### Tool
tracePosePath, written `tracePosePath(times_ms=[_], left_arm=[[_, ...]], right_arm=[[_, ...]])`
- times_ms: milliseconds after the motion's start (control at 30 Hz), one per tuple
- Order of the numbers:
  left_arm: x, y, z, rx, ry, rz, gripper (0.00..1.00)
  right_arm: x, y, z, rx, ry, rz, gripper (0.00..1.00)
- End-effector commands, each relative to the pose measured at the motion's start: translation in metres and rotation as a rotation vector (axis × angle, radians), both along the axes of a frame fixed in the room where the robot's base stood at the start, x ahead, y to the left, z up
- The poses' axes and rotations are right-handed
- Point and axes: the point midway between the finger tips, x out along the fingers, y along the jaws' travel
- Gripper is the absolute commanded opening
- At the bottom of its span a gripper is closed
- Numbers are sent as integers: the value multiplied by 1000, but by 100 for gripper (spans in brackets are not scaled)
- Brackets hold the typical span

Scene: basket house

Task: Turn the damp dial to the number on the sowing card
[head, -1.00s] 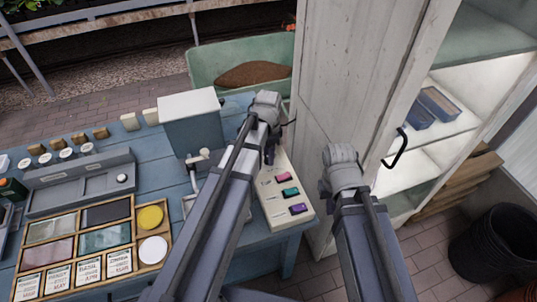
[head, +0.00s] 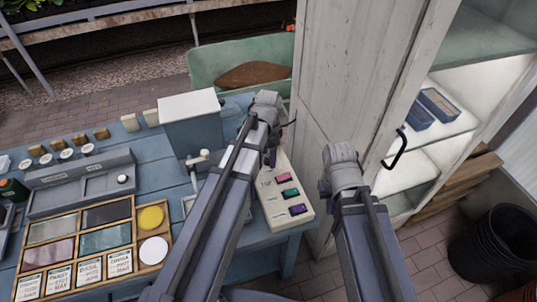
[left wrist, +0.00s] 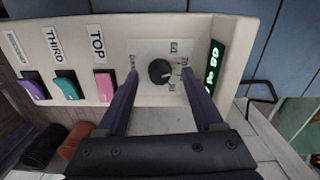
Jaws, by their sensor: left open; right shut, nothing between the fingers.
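The damp dial is a black round knob (left wrist: 160,72) on a pale panel (left wrist: 262,20), with small numbers and words around it. In the left wrist view my left gripper (left wrist: 160,84) is open, one finger on each side of the knob. I cannot tell whether the fingers touch it. In the head view my left gripper (head: 269,156) hangs over the far end of the panel and hides the dial. My right gripper (head: 325,187) is shut and empty, near the tall cabinet.
Pink (left wrist: 104,86), teal (left wrist: 67,88) and purple (left wrist: 36,88) switches sit beside the dial. A green-lit display (left wrist: 215,62) is on its other side. A tall white cabinet (head: 345,70) stands right of the blue bench (head: 150,165). A green tub (head: 205,65) stands behind.

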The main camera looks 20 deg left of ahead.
Motion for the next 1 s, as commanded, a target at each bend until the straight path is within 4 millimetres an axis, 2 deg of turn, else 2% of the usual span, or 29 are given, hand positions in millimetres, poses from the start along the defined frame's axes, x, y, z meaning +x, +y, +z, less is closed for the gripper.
tracePosePath(times_ms=[533,667,1000], left_arm=[[0,0,68,0,0,0,69],[0,0,74,0,0,0,69],[0,0,73,0,0,0,69]], right_arm=[[0,0,68,0,0,0,0],[0,0,74,0,0,0,0],[0,0,73,0,0,0,0]])
